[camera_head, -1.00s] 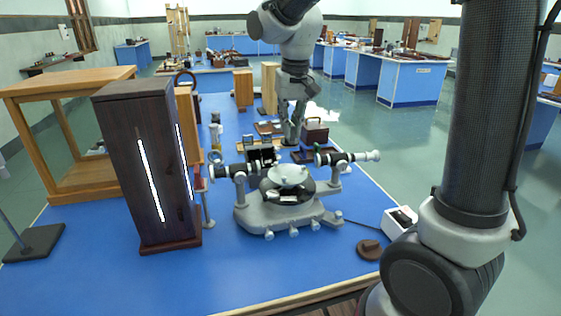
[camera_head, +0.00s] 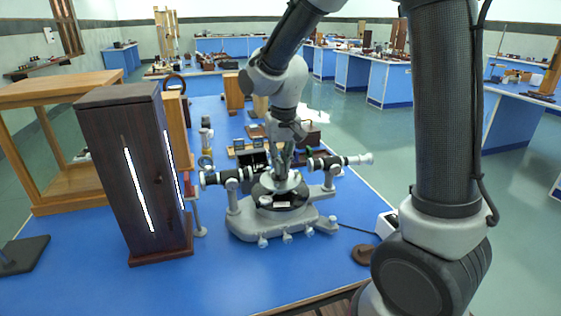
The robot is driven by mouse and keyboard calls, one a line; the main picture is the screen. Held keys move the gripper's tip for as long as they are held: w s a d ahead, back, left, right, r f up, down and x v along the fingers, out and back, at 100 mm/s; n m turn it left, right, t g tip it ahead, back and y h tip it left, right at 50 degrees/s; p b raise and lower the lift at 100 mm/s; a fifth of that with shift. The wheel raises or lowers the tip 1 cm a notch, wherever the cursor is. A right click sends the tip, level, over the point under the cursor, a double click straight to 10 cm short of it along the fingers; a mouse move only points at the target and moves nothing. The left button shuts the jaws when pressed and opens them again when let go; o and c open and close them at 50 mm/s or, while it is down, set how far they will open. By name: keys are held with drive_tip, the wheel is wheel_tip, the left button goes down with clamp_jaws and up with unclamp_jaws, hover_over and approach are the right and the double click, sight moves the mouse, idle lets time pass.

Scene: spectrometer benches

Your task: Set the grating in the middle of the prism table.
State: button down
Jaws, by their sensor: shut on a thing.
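The spectrometer (camera_head: 270,222) stands on the blue bench, with a telescope tube (camera_head: 340,161) on the right and another tube (camera_head: 228,176) on the left. Its round, pale prism table (camera_head: 291,186) sits at the centre above a dark disc. My gripper (camera_head: 281,172) points down over the prism table, its fingertips close above or at it; I cannot tell if there is contact. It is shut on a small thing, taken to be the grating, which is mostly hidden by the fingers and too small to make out.
A tall dark wooden box (camera_head: 125,180) with lit slits stands left of the spectrometer. An open wooden frame (camera_head: 40,190) is behind it. A dark round puck (camera_head: 364,254) lies front right. Small stands and boxes crowd the bench behind.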

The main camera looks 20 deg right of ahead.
sight(282, 162)
drive_tip(key=shift+f, duration=0.15)
drive_tip(key=c, duration=1.5)
unclamp_jaws()
wheel_tip(282, 162, up, 12)
drive_tip(key=s, duration=0.1)
drive_tip(key=s+d+t, duration=0.1)
drive_tip(key=s+d, duration=0.4)
drive_tip(key=s, duration=0.2)
drive_tip(key=s+d+t, duration=0.1)
drive_tip(key=s+d, duration=0.4)
drive_tip(key=s, duration=0.2)
drive_tip(key=s+d+t, duration=0.1)
drive_tip(key=s+d, duration=0.4)
drive_tip(key=s, duration=0.3)
drive_tip(key=shift+r, duration=0.3)
